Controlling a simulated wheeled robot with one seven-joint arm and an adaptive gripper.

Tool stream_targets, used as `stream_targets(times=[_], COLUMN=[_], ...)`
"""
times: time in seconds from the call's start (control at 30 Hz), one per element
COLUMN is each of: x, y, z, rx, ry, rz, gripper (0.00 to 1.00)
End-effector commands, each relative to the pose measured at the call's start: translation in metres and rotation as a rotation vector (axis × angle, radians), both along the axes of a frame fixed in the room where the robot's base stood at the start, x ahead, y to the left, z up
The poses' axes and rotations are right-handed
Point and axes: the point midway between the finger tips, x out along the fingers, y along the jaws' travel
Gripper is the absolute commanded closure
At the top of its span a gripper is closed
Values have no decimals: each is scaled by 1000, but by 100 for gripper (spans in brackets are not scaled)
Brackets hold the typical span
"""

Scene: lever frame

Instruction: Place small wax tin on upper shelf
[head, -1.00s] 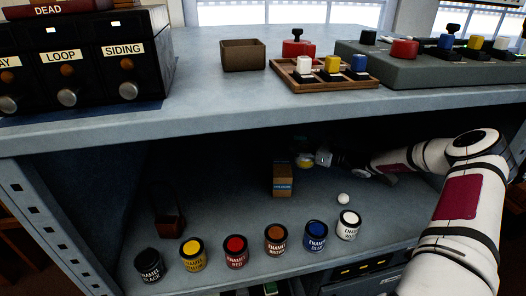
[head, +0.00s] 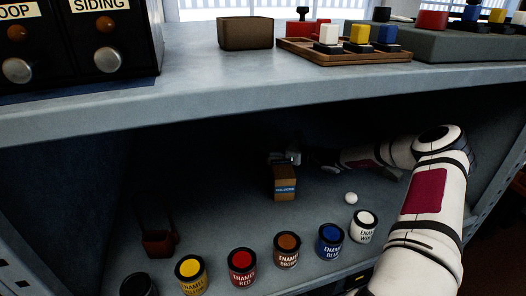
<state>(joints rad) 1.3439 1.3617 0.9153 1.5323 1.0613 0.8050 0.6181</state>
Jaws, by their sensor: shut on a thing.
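My gripper (head: 284,158) is inside the lower bay, just behind the top of a small brown carton. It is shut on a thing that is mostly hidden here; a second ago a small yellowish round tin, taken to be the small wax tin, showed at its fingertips. The grey upper shelf (head: 180,100) runs across the view above the bay, and my gripper is below its level. My arm reaches in from the right.
The brown carton (head: 285,186) stands in front of my gripper. Paint cans (head: 242,266) line the lower shelf's front. A white ball (head: 351,198) and dark red holder (head: 158,242) are there too. Above are a brown box (head: 245,34), wooden tray (head: 350,52) and lever cabinet (head: 75,45).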

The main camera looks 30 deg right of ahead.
Motion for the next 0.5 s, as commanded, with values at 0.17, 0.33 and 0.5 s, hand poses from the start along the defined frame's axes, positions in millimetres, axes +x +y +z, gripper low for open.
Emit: stream_targets(times=[0.17, 0.33, 0.5], x=[-1, 0, 0], y=[-1, -1, -1], z=[0, -1, -3], rx=[0, 0, 0], ry=[-2, -2, -1], rz=[-1, -1, -1], gripper=[88, 88, 27])
